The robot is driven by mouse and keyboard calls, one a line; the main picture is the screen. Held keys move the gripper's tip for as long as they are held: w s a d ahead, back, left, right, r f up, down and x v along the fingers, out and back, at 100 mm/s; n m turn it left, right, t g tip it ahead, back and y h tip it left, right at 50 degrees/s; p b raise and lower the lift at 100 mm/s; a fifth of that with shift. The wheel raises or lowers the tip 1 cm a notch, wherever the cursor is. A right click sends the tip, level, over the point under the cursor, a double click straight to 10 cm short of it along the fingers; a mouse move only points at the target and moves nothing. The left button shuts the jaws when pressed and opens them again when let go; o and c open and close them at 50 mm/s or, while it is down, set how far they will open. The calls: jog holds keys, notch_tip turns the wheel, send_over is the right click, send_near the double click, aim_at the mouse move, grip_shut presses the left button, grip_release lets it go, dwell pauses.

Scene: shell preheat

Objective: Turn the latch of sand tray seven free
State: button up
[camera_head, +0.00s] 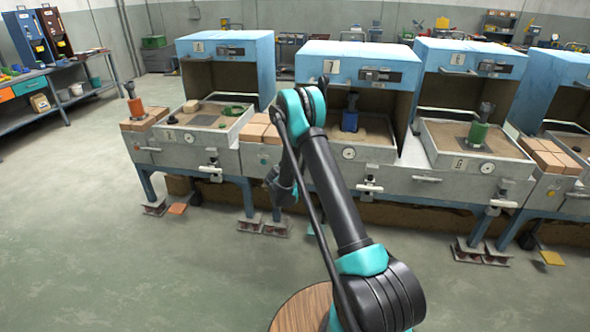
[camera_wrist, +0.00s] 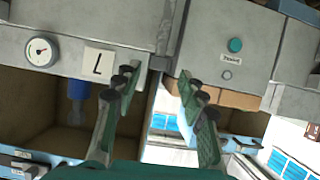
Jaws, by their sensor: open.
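Sand tray seven (camera_head: 382,153) is the middle tray, with a grey front and a round gauge, below the blue hood (camera_head: 355,52) marked 7. A latch with a pale handle (camera_head: 369,187) shows low on its front in the head view. In the wrist view the scene is upside down; the tray front shows at left with its gauge (camera_wrist: 41,51) and number plate (camera_wrist: 98,62). The latch is not clear there. My gripper (camera_wrist: 157,88) is open and empty, facing the left end of the tray front; in the head view it is partly hidden behind my arm.
A blue tool (camera_head: 350,113) stands in tray seven's sand. Tray eight (camera_head: 475,165) is to the right, another tray (camera_head: 185,148) to the left. Bricks and a panel with a teal button (camera_wrist: 235,45) adjoin tray seven. The floor at left is clear.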

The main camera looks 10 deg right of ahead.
jog(key=x, duration=1.7)
jog(key=shift+a+f, duration=0.25)
jog(key=shift+f, duration=0.25)
grip_shut()
